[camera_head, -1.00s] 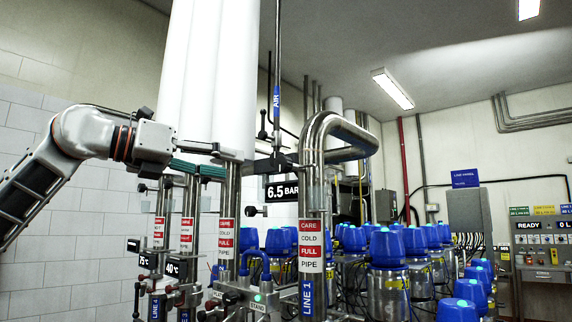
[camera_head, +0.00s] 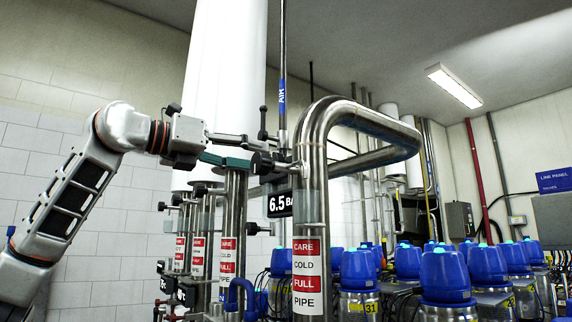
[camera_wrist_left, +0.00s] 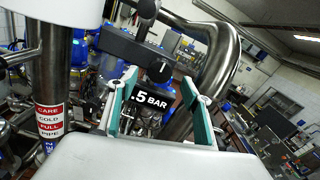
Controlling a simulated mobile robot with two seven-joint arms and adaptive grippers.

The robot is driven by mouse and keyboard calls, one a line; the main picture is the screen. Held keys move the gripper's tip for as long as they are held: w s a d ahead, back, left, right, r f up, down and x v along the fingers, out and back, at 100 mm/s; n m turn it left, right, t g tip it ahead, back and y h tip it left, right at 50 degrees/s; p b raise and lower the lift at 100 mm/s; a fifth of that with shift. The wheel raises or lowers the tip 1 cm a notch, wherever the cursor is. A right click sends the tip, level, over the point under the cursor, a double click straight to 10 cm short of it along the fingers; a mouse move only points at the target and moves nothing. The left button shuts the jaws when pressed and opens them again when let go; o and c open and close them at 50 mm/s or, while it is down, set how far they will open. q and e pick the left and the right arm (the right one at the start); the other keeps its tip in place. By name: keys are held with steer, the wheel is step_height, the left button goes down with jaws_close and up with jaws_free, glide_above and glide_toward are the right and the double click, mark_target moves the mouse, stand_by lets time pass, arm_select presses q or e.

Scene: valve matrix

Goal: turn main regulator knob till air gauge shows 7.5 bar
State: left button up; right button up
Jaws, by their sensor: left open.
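The black regulator knob (camera_wrist_left: 159,69) sits on a dark horizontal bar in the left wrist view, framed between my fingertips and beyond them. In the head view the knob (camera_head: 261,163) shows just right of my fingers. The air gauge readout (camera_head: 279,204) hangs below it and reads 6.5, its unit partly hidden by a pipe. In the wrist view the readout (camera_wrist_left: 152,100) shows ".5 BAR", its first digit hidden by a finger. My left gripper (camera_head: 238,164), with green fingers, is open and empty; it also shows in the wrist view (camera_wrist_left: 160,82). I see no contact with the knob. My right gripper is not in view.
A thick steel pipe (camera_head: 311,222) rises right of the readout and bends right. White columns (camera_head: 225,80) stand behind my gripper. Labelled pipes (camera_head: 228,255) stand below it. Several blue-capped units (camera_head: 445,275) fill the lower right. Open space lies left, before the tiled wall.

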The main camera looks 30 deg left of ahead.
arm_select(q)
steer(key=shift+x, duration=3.6)
steer(key=shift+s, duration=0.1)
steer(key=c, duration=1.1)
